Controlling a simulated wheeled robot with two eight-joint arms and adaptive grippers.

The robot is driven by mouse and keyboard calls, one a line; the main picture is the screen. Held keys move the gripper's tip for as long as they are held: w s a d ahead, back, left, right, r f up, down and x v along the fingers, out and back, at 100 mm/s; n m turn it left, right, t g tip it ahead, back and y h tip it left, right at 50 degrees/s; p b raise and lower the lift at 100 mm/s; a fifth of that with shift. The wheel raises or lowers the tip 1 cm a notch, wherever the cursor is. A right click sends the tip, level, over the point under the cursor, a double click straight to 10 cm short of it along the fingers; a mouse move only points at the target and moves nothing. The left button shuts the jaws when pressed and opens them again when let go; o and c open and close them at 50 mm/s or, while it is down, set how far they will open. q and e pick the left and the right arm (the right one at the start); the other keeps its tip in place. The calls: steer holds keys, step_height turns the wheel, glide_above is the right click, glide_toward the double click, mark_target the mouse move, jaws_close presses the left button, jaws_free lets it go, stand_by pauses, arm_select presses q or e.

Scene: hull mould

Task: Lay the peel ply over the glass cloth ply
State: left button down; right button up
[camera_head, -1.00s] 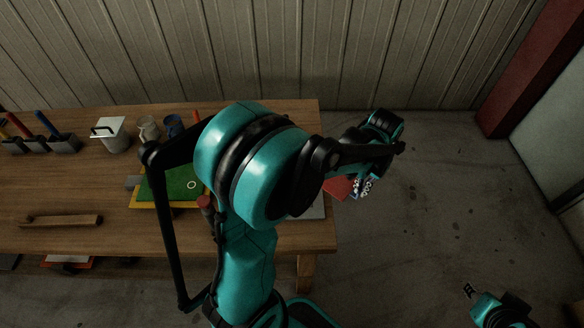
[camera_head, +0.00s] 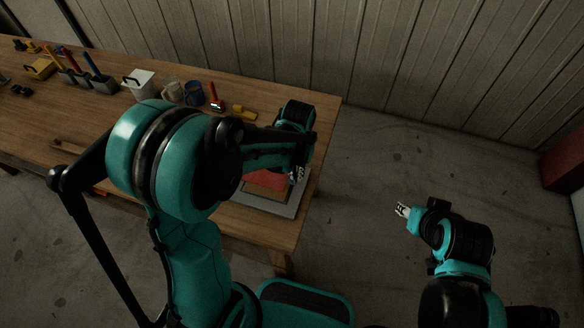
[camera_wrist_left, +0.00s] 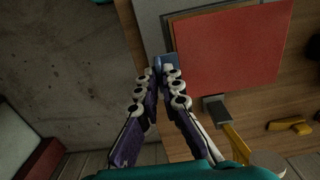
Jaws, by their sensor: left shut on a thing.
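A red sheet, apparently the peel ply (camera_head: 266,179), is above a brown block (camera_head: 262,191) on a grey plate (camera_head: 285,209). It also shows flat in the left wrist view (camera_wrist_left: 232,48). Whether the sheet touches what is below I cannot tell. I cannot make out the glass cloth ply; it may be hidden under the red sheet. My right gripper (camera_head: 402,210) is empty over the floor, its opening unclear.
A tool with a grey head (camera_wrist_left: 214,108) and yellow handle lies beside the sheet, with a small yellow object (camera_wrist_left: 290,126) farther right. A white container (camera_head: 139,84), mugs (camera_head: 172,92) and tool holders (camera_head: 103,84) stand along the wall. The bench's right edge is close.

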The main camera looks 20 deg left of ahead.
arm_select(q)
steer(key=shift+w+f+b, duration=0.1)
steer(key=shift+f+b, duration=0.25)
steer(key=shift+f, duration=0.2)
step_height(320, 180, down, 3)
steer(key=shift+f+b, duration=0.1)
steer(key=shift+b, duration=1.1)
steer(key=shift+f+b, duration=0.55)
steer(key=shift+f, duration=0.05)
steer(key=shift+f+b, duration=0.25)
steer(key=shift+b, duration=0.05)
steer(key=c, duration=1.1)
jaws_free()
steer(key=shift+o, duration=0.2)
steer(key=shift+r, duration=0.1)
steer(key=shift+r+p, duration=2.7)
steer(key=shift+r, duration=0.75)
